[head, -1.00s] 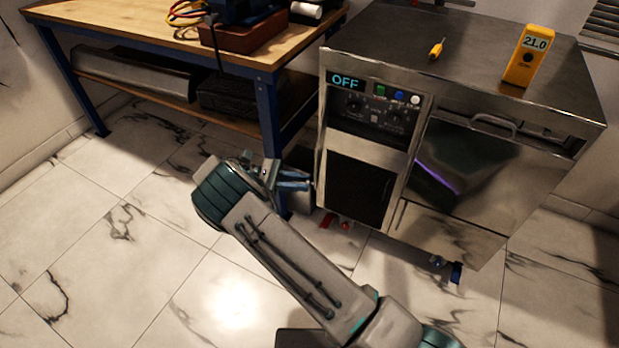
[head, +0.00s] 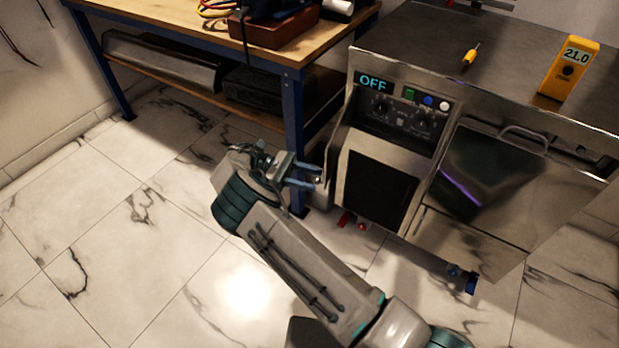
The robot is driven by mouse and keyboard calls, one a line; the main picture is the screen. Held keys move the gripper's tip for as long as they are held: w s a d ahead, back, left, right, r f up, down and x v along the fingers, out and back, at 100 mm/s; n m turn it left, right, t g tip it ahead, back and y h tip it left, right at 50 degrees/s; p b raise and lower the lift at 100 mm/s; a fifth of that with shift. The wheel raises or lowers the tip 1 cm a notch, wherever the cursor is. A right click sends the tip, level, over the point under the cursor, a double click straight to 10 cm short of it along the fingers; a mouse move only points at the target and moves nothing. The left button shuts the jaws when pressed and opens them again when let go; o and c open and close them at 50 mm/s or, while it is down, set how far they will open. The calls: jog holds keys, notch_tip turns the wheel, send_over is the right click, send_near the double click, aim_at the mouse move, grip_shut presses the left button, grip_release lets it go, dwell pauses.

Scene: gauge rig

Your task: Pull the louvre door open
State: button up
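The louvre door (head: 338,143) appears to be the narrow metal panel on the left side of the steel cabinet (head: 395,150). I see it nearly edge-on. It stands out a little from the cabinet's side, slightly ajar, and its slats do not show. My gripper (head: 319,178) is at the panel's outer edge, left of the cabinet, with its two fingers pointing right. The fingers stand a little apart with a small pale part between their tips, and they seem shut on the door's edge or handle. The exact grip is too small to see.
A blue-legged workbench (head: 293,115) stands close behind my gripper. An orange meter (head: 568,72) reading 21.0 and a yellow screwdriver (head: 471,56) lie on the cabinet top. Red (head: 346,219) and blue (head: 471,284) fittings are low at the cabinet. The marble floor at left is clear.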

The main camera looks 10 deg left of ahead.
jog(key=s+d+r+p, duration=0.1)
jog(key=d+r+p, duration=0.3)
jog(key=d+r, duration=0.7)
jog(key=shift+s+d, duration=0.3)
